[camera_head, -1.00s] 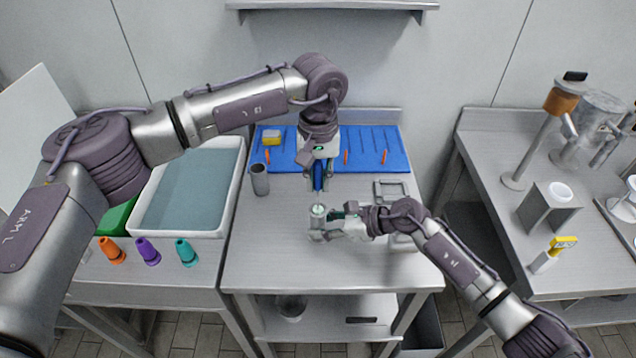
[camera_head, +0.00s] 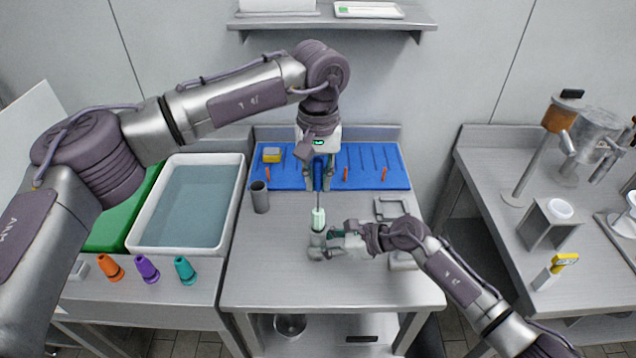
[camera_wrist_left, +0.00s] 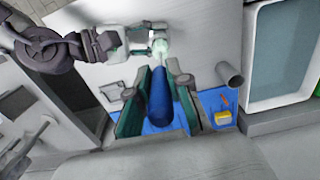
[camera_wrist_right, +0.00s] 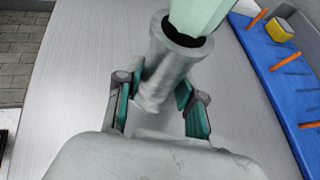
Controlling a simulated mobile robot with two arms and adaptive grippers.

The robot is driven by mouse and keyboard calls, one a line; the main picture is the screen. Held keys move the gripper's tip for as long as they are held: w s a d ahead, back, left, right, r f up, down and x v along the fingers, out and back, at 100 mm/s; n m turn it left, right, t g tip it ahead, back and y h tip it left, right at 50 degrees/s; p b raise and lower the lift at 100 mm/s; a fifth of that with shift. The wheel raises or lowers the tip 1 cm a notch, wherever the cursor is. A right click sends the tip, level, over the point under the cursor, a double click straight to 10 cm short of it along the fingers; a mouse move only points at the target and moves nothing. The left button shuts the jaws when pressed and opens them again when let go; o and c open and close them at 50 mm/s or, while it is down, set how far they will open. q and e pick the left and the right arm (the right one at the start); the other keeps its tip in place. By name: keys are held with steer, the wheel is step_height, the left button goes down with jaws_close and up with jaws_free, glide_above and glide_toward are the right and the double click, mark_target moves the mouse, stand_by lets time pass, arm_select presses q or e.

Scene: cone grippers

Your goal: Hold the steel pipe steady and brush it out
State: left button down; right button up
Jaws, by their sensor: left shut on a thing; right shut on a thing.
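The steel pipe (camera_head: 317,240) is upright over the bench, with my right gripper (camera_head: 328,242) shut on it from the right. It also shows in the right wrist view (camera_wrist_right: 158,85), between the fingers. My left gripper (camera_head: 319,170) is shut on the blue handle of a brush (camera_wrist_left: 160,97), above the pipe. The brush's thin rod points down to a pale green head (camera_head: 318,218). Most of that head shows above the pipe; in the right wrist view its lower end is at the dark mouth. I cannot tell how far it reaches inside.
A grey tube (camera_head: 260,197) stands on the bench at left. Behind is a blue mat (camera_head: 285,178) with orange pegs and a yellow sponge (camera_head: 271,155). A water basin (camera_head: 185,205) and coloured nozzles (camera_head: 147,269) are at left. The bench front is clear.

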mark_target(318, 158)
arm_select(q)
steer(key=shift+r, duration=2.55)
arm_select(e)
steer(key=o, duration=1.5)
steer(key=o, duration=0.3)
steer(key=v, duration=1.2)
